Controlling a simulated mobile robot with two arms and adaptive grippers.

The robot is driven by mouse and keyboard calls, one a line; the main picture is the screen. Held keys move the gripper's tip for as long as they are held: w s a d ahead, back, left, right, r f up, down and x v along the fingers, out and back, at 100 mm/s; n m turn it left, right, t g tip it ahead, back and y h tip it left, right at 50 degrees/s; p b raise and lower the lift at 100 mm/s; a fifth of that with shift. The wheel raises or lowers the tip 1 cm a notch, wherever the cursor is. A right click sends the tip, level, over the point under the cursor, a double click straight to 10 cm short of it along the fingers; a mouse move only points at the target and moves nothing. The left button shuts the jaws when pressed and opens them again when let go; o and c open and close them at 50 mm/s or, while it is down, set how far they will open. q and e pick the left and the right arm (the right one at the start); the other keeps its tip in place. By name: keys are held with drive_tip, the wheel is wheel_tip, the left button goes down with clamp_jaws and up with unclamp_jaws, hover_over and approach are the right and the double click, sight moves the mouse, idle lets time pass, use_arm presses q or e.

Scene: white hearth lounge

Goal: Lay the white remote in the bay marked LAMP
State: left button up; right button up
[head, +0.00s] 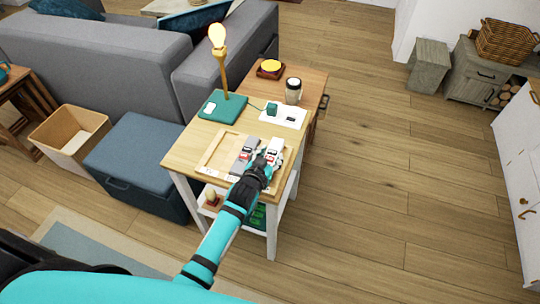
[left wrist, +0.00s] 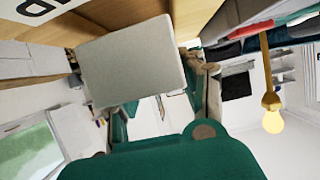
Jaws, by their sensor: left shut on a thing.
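The wooden tray with bays (head: 212,151) lies on the side table, with small white labels (head: 206,171) on its front edge, too small to read. My left gripper (head: 265,158) is over the tray's right part, shut on the white remote (head: 276,146). The remote shows as a pale block between the fingers in the left wrist view (left wrist: 130,62). A grey remote (head: 243,146) is just left of the gripper. A label with black letters (left wrist: 38,6) is cut off at the wrist view's top left. Whether the white remote touches the tray is unclear. My right gripper is out of view.
A lamp with a lit bulb (head: 218,38) stands on a green base (head: 216,108) behind the tray. The tray's left part looks empty.

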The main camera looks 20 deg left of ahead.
use_arm(q)
drive_tip(key=shift+f, duration=0.1)
drive_tip(key=shift+f+b, duration=0.55)
drive_tip(key=shift+f, duration=0.2)
drive_tip(key=shift+s+f, duration=0.15)
drive_tip(key=shift+f, duration=0.2)
drive_tip(key=shift+s+f+b, duration=0.2)
drive_tip(key=shift+f+b, duration=0.15)
drive_tip(key=shift+f, duration=0.1)
drive_tip(key=o, duration=0.8)
drive_tip(key=shift+c, duration=0.2)
drive_tip(key=o, duration=0.5)
drive_tip(key=shift+w+d+f, duration=0.1)
drive_tip(key=shift+f, duration=0.05)
drive_tip(key=shift+o, duration=0.2)
drive_tip(key=r+v, duration=0.1)
drive_tip(key=v, duration=1.1)
drive_tip(key=shift+w+r, duration=0.2)
drive_tip(key=shift+w, duration=0.1)
